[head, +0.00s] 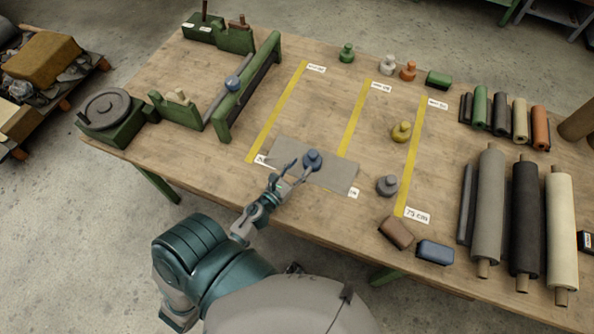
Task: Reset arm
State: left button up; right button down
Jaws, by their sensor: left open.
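My left gripper (290,171) is open over the near edge of the wooden table (215,85). Its fingers point at a blue knobbed weight (312,159) and sit close to it. I cannot tell whether a finger touches the weight. The weight stands on a flat grey sheet (338,176), which lies across the near ends of two yellow tape strips. The left arm comes up from the bottom of the view. My right gripper is not in view.
A green frame (247,88) stands at the left. Grey (487,205), black (525,225) and cream (561,230) rolls lie at the right. A grey knobbed weight (387,186), a brown block (396,232) and a blue block (435,252) sit near the front edge.

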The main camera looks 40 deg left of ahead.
pick_arm(q)
jog(key=shift+s, duration=0.6)
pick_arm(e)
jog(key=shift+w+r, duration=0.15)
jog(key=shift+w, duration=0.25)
pick_arm(q)
jog(key=shift+r, duration=0.15)
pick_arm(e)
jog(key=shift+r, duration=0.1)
